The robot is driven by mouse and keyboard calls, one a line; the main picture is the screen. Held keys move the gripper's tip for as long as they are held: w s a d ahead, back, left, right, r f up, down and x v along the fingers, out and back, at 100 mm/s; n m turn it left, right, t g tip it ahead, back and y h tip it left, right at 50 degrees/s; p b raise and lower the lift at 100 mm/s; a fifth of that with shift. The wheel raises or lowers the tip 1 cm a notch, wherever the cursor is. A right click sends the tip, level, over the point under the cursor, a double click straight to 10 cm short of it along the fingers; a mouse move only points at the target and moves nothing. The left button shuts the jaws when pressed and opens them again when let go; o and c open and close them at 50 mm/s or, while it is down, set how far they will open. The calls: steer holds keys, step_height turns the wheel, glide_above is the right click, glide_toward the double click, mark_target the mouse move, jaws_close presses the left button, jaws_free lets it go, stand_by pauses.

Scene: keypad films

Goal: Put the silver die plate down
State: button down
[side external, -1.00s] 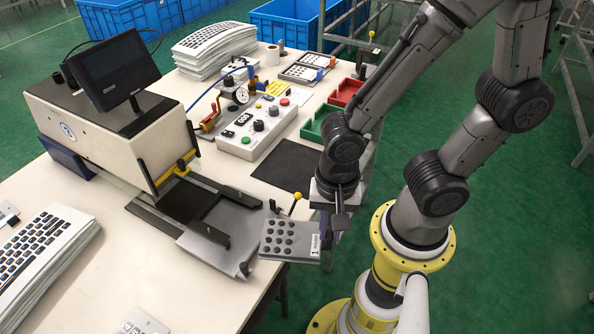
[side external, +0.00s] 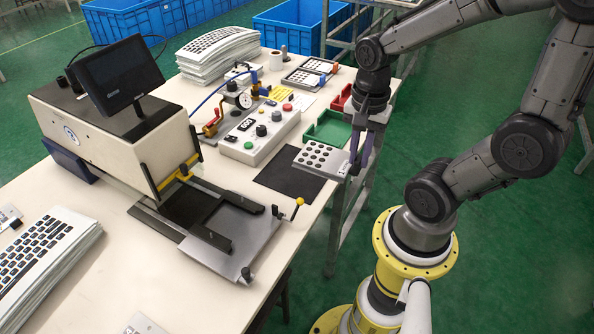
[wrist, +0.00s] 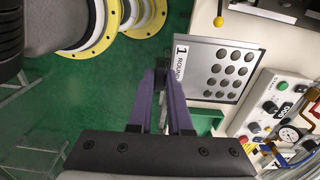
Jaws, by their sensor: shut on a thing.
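The silver die plate (side external: 321,159) is a flat grey plate with rows of dark round holes. In the wrist view the plate (wrist: 212,72) carries a white label with a 1 and the word ROUND. My gripper (side external: 358,165) is shut on the plate's right edge, by a dark tab, in the side view. In the wrist view its purple fingers (wrist: 161,75) meet at the label side. The plate is held roughly level over the right part of a black mat (side external: 291,171). I cannot tell how far above the mat it is.
A green tray (side external: 327,128) and a red tray (side external: 341,97) are behind the plate. The control box (side external: 259,132) is to the left. The press slide with a yellow-knobbed lever (side external: 299,202) is in front. The table's right edge is close.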

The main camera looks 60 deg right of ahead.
mark_target(331, 148)
steer(key=shift+d, duration=0.3)
steer(key=shift+w+d+f, duration=0.1)
steer(key=shift+w+d, duration=0.05)
steer(key=shift+w, duration=0.05)
steer(key=w+d+f, duration=0.1)
steer(key=w, duration=0.1)
steer(key=w+d+f, duration=0.1)
steer(key=w, duration=0.2)
steer(key=w+d+f, duration=0.1)
steer(key=w, duration=0.1)
steer(key=shift+w+d+f, duration=0.1)
steer(key=shift+w+f, duration=0.2)
steer(key=shift+f, duration=0.05)
steer(key=w+f, duration=0.1)
steer(key=w+d+f, duration=0.1)
steer(key=w+f, duration=0.2)
steer(key=f, duration=0.1)
steer(key=shift+w+d+f, duration=0.15)
steer(key=shift+d, duration=0.2)
steer(key=shift+w+f, duration=0.15)
steer(key=shift+f, duration=0.1)
steer(key=shift+w+d+f, duration=0.1)
steer(key=shift+d+f, duration=0.05)
steer(key=shift+f, duration=1.5)
steer(key=shift+f, duration=0.1)
steer(key=c, duration=0.8)
jaws_free()
steer(key=shift+c, duration=0.2)
